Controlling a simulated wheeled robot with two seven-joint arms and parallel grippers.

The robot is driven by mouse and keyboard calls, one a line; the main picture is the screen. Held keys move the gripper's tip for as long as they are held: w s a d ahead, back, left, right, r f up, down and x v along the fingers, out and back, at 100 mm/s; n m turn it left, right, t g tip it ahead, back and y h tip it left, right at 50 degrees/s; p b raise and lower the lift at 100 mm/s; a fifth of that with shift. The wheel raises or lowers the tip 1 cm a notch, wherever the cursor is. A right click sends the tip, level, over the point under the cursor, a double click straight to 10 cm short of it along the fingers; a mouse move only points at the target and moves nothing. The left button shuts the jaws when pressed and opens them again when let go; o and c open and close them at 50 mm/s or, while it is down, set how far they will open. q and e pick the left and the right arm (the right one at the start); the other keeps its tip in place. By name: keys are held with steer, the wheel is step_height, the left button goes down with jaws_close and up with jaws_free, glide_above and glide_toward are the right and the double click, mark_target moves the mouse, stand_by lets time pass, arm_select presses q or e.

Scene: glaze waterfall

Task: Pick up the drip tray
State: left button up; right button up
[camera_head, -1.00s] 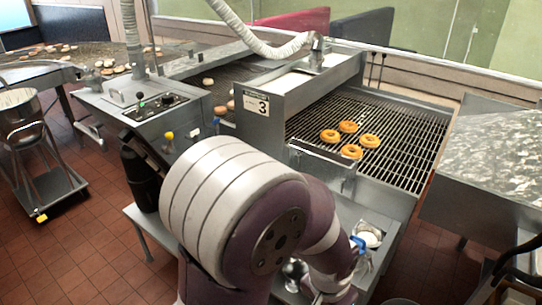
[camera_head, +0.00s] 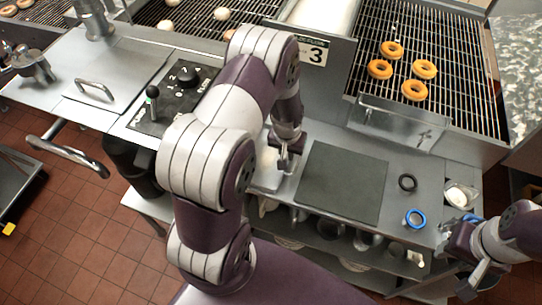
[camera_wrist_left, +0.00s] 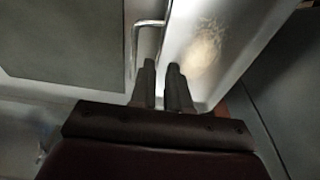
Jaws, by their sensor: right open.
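The drip tray (camera_head: 266,172) appears as a pale, shallow metal tray at the left end of the bench, partly hidden behind my left arm. My left gripper (camera_head: 287,162) points down at its right edge. In the left wrist view the tray (camera_wrist_left: 205,50) has a stained, pale inside and a thin wire handle (camera_wrist_left: 150,23). The left fingers (camera_wrist_left: 163,80) are close together with a narrow gap, beside the handle; whether they grip it is unclear. My right gripper (camera_head: 472,268) is open and apart from the tray, at the lower right.
A dark square mat (camera_head: 342,183) lies right of the tray. Several doughnuts (camera_head: 414,90) sit on the wire rack behind. A control panel (camera_head: 165,100) is at left.

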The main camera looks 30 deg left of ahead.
mark_target(274, 157)
arm_select(q)
steer(key=shift+a+f, duration=0.1)
steer(key=shift+f, duration=0.35)
steer(key=f, duration=0.2)
steer(key=p, duration=0.1)
steer(key=shift+w+d+f, duration=0.25)
steer(key=shift+f, duration=0.15)
steer(key=shift+w+f, duration=0.15)
steer(key=shift+f, duration=0.25)
steer(key=shift+a+f, duration=0.15)
steer(key=shift+a, duration=0.05)
steer(key=shift+c, duration=1.2)
steer(key=shift+d, duration=0.1)
jaws_close()
